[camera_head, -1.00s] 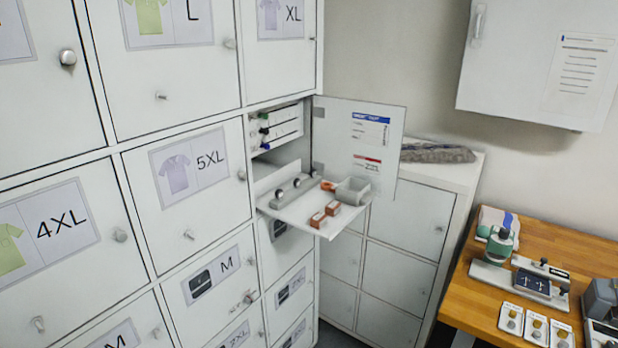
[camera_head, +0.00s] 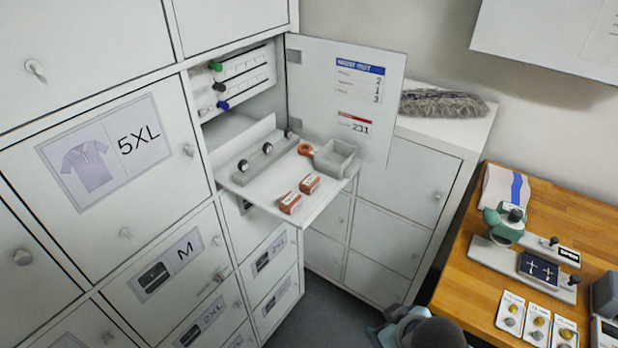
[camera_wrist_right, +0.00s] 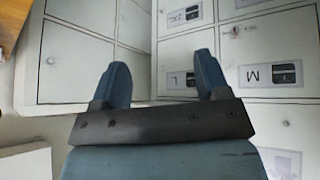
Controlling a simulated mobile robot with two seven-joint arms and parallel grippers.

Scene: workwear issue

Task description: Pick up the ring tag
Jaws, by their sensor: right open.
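A small orange piece with a ring-like end (camera_head: 305,149), which looks like the ring tag, lies on the white pull-out shelf (camera_head: 262,197) of the open locker. It rests beside a grey open-topped box (camera_head: 334,158). My right arm shows at the bottom edge of the head view, well below and right of the shelf; its fingertips are not clear there. In the right wrist view my right gripper (camera_wrist_right: 161,80) has its two blue fingers apart with nothing between them, facing locker fronts. The tag is not in that view. My left gripper is in neither view.
A wooden bench (camera_head: 460,290) with a green press (camera_head: 504,222) is at right. Floor shows between lockers and bench.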

